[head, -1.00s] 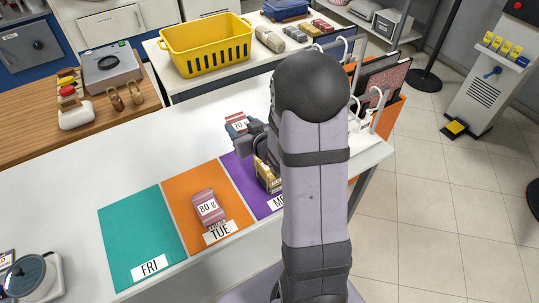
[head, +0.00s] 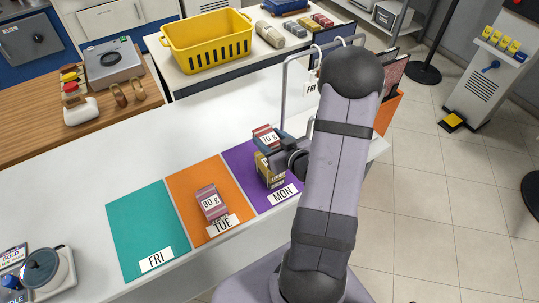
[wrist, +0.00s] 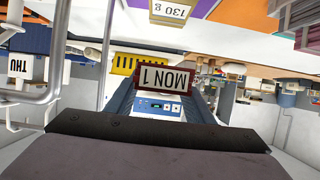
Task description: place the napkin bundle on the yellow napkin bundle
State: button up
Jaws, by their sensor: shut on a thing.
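A dark red napkin bundle (head: 263,131) with a 70 g label is held in my gripper (head: 272,146), between its blue fingers. In the wrist view, its end with a MON 1 label (wrist: 166,79) shows between the fingers. The yellow napkin bundle (head: 268,173) stands on the purple MON mat (head: 237,161). The held bundle appears above and slightly behind it; whether they touch cannot be told. A 130 g label (wrist: 171,8) shows at the wrist view's top edge. My wrist and arm hide part of the right side.
A mauve 80 g bundle (head: 211,203) lies on the orange TUE mat (head: 187,183). The teal FRI mat (head: 140,226) is empty. The white table behind the mats is clear.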

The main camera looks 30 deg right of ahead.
jog(key=shift+f, duration=2.05)
jog(key=shift+f, duration=0.1)
jog(key=shift+f+p, duration=0.6)
jog(key=shift+f, duration=1.2)
jog(key=shift+f, duration=0.2)
jog(key=o, duration=1.1)
jog(key=shift+r, duration=0.15)
